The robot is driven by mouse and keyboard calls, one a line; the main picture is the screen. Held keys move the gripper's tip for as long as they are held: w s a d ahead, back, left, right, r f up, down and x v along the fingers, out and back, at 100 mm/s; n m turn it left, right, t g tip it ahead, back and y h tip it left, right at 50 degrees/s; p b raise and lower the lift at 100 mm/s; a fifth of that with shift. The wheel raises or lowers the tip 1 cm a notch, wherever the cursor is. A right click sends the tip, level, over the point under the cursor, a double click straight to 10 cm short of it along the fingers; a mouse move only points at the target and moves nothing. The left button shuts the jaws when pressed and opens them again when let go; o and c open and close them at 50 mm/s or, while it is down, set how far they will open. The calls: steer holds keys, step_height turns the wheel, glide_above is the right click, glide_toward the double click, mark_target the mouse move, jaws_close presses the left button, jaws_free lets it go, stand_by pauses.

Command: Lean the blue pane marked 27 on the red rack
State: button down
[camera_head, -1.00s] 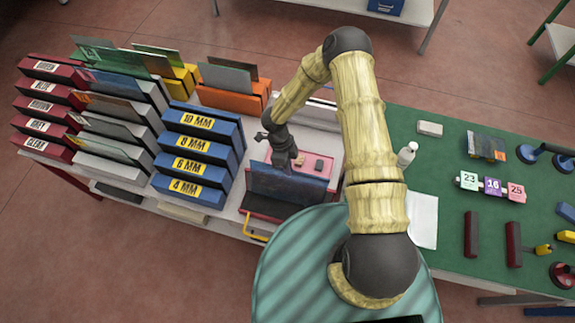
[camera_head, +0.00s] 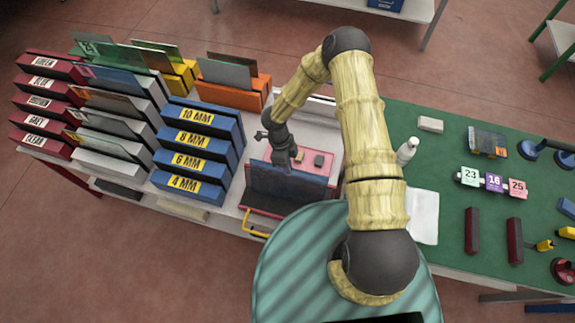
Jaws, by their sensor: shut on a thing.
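A dark blue pane (camera_head: 288,184) stands nearly upright at the near end of the white bench, in front of a pink mat. My gripper (camera_head: 284,164) is shut on its upper edge from above. No number on the pane can be read from here. A dark red holder (camera_head: 262,210) shows just under and in front of the pane. I cannot tell whether the pane's lower edge touches it. Dark red blocks with white colour labels (camera_head: 48,85) stand in a row at the far left, beside racks of leaning panes.
Blue racks with yellow thickness labels (camera_head: 190,163) stand close left of my gripper. An orange rack (camera_head: 236,96) is behind. A yellow handle (camera_head: 254,226) juts out at the bench front. A white bottle (camera_head: 407,150) and number tags (camera_head: 493,182) are on the green table at right.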

steer(key=shift+f, duration=0.35)
stand_by(0.3)
steer(key=c, duration=1.5)
jaws_free()
steer(key=b+v, duration=0.5)
steer(key=v, duration=1.2)
steer(key=shift+w+r, duration=0.15)
steer(key=shift+r, duration=0.05)
